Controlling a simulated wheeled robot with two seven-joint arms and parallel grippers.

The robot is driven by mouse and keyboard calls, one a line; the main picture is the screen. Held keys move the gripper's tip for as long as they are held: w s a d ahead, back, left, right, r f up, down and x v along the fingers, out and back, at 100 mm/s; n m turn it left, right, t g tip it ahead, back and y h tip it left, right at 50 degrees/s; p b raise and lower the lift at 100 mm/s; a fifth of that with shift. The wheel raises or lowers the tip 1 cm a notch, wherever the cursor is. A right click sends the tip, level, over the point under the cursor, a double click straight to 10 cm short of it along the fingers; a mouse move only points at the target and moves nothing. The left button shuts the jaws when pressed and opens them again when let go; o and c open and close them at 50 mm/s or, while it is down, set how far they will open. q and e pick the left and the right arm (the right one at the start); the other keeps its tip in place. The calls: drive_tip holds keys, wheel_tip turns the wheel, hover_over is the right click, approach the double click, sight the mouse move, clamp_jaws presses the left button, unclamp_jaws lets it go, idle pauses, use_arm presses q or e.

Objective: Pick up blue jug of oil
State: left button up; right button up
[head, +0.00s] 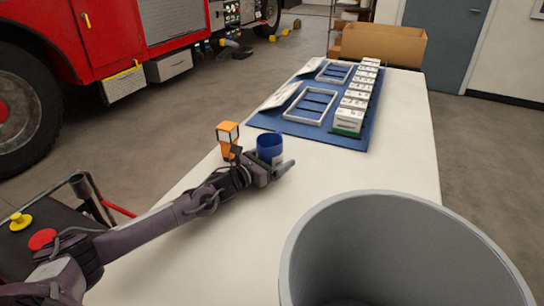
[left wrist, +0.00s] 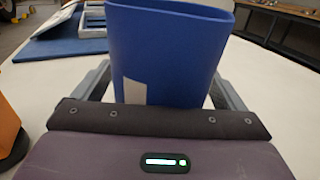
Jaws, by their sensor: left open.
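The blue jug (head: 270,148), an open-topped blue container with a pale label patch, stands upright on the white table (head: 400,150). My left gripper (head: 277,168) is low over the table at the near side of the jug. In the left wrist view the jug (left wrist: 168,50) fills the space between the two spread fingers, one on each side. The fingers are open; I cannot tell whether they touch it. The jug's lower part is hidden behind the gripper. My right gripper is not in view.
An orange lamp-like object (head: 228,138) stands close left of the jug. A large grey bin (head: 400,215) fills the near right. A blue mat (head: 285,126) with white frames and several small boxes lies farther back. A cardboard box (head: 385,44) stands beyond.

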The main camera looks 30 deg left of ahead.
use_arm(q)
drive_tip(key=c, duration=1.2)
drive_tip(key=shift+r, duration=0.2)
